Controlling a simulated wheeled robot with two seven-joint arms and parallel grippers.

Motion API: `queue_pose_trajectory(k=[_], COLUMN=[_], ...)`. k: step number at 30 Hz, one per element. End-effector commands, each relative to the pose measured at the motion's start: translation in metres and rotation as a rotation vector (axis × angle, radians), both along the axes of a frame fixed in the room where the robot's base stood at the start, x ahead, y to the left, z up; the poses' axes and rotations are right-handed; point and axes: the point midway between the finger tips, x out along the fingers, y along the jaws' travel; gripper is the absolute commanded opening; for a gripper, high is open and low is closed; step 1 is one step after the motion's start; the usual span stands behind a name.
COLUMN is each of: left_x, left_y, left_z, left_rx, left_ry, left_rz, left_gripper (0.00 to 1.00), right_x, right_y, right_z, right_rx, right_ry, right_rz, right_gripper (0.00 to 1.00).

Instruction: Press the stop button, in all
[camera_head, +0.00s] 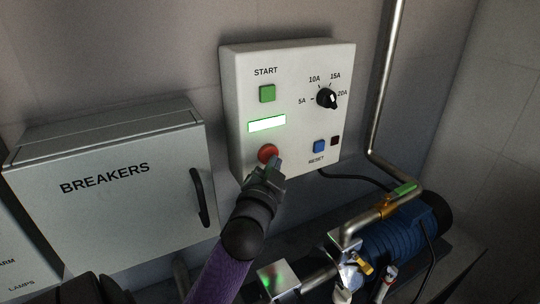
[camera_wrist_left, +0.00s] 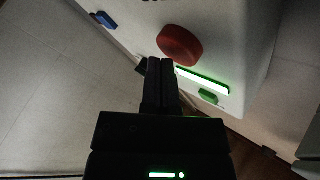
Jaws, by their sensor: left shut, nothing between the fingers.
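The red round stop button (camera_head: 268,153) is on the lower left of the white control box (camera_head: 290,100), below a lit white display (camera_head: 267,125). The button's own label is hidden or out of sight. My left gripper (camera_head: 273,166) is shut and empty, with its fingertips at the lower edge of the button in the head view. In the left wrist view the red button (camera_wrist_left: 180,45) stands out from the box just beyond the shut fingertips (camera_wrist_left: 160,66). I cannot tell whether they touch it. My right gripper does not show.
The box also has a green start button (camera_head: 267,93), a black dial (camera_head: 327,98) and a blue reset button (camera_head: 319,146). A grey breakers cabinet (camera_head: 110,190) with a black handle stands left. A blue motor (camera_head: 395,240) and pipes (camera_head: 375,100) are at the right.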

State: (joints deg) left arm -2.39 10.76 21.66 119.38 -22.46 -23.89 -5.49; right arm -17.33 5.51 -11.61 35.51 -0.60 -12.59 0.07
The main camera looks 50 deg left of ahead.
Motion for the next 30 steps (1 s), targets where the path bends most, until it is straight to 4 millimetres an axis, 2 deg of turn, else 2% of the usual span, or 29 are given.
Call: queue_pose_trajectory(k=[30], left_x=[0.0026], left_y=[0.0087], left_z=[0.0000], left_rx=[0.000], left_ry=[0.000], left_rz=[0.000], left_gripper=[0.00], right_x=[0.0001], right_y=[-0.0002], right_z=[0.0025], right_rx=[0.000], right_ry=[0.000], right_rz=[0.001], right_gripper=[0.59])
